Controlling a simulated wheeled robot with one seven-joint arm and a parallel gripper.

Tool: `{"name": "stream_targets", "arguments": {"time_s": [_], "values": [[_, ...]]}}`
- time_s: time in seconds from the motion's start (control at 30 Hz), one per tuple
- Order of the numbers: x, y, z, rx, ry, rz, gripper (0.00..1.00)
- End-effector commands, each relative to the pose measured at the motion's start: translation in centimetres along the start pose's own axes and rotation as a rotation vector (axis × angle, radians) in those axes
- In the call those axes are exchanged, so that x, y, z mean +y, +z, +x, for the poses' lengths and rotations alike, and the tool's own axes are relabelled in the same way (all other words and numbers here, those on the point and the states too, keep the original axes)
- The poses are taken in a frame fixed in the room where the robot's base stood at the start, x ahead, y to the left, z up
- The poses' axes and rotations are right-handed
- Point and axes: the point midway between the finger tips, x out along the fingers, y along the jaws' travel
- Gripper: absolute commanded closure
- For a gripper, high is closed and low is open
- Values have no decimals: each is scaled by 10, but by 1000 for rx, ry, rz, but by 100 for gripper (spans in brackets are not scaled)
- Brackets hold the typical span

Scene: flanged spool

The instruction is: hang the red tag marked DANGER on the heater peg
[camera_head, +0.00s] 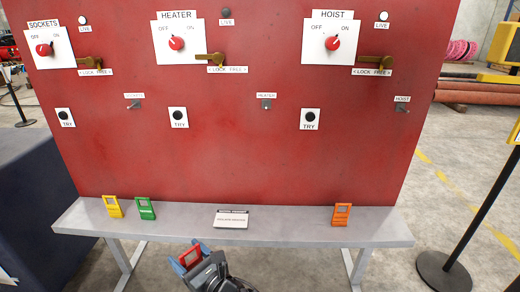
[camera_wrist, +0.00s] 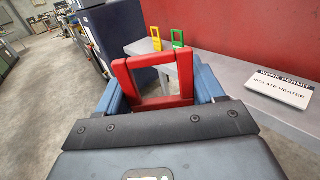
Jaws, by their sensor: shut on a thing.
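My gripper (camera_head: 190,258) is shut on a red tag (camera_head: 190,256) in front of the bench, at the lower middle of the head view. In the wrist view the red tag (camera_wrist: 125,73) stands up between my blue fingers, with its open square frame showing; any lettering on it is hidden. The heater peg (camera_head: 266,102) is a small grey peg under the HEATER label on the red panel, well above and to the right of the tag. The tag and peg are apart.
A grey bench (camera_head: 290,220) runs below the panel (camera_head: 240,160). On it are a yellow tag (camera_head: 113,207), a green tag (camera_head: 146,208), a work permit sign (camera_head: 231,219) reading ISOLATE HEATER, and an orange tag (camera_head: 341,214). A black post (camera_head: 475,205) stands at right.

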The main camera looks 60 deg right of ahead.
Motion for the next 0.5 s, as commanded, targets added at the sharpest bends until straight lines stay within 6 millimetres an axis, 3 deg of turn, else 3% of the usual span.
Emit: {"name": "stream_targets", "arguments": {"time_s": [0.2, 0.5], "values": [[-55, 34, 21, -2, -129, 0, 62], [-86, 54, 30, 0, -207, 0, 62]]}}
